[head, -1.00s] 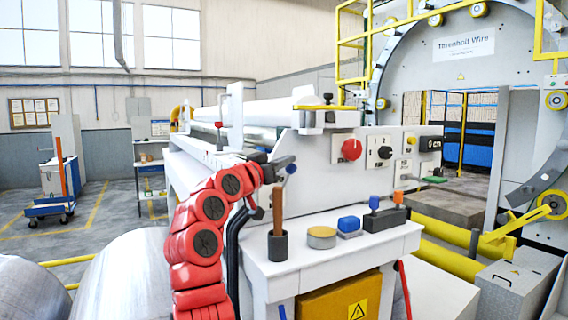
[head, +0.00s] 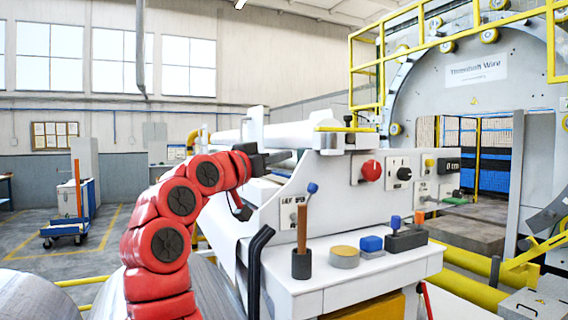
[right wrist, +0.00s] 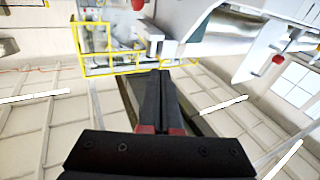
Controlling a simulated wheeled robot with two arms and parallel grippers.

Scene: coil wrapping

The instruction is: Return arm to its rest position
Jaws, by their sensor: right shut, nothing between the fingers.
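My red right arm rises from the bottom left of the head view. Its black right gripper (head: 272,158) is in front of the white machine's left part, just above and left of the lever with the blue knob (head: 312,188). It is apart from the lever. In the right wrist view the two dark fingers (right wrist: 160,80) lie together, shut, with nothing between them. My left gripper is not in view.
The white machine's panel carries a red knob (head: 371,171) and a black dial (head: 404,174). On its shelf stand a dark holder with a brown handle (head: 302,228), a round tin (head: 345,256) and a blue block (head: 371,244). A metal coil (head: 40,292) lies at lower left.

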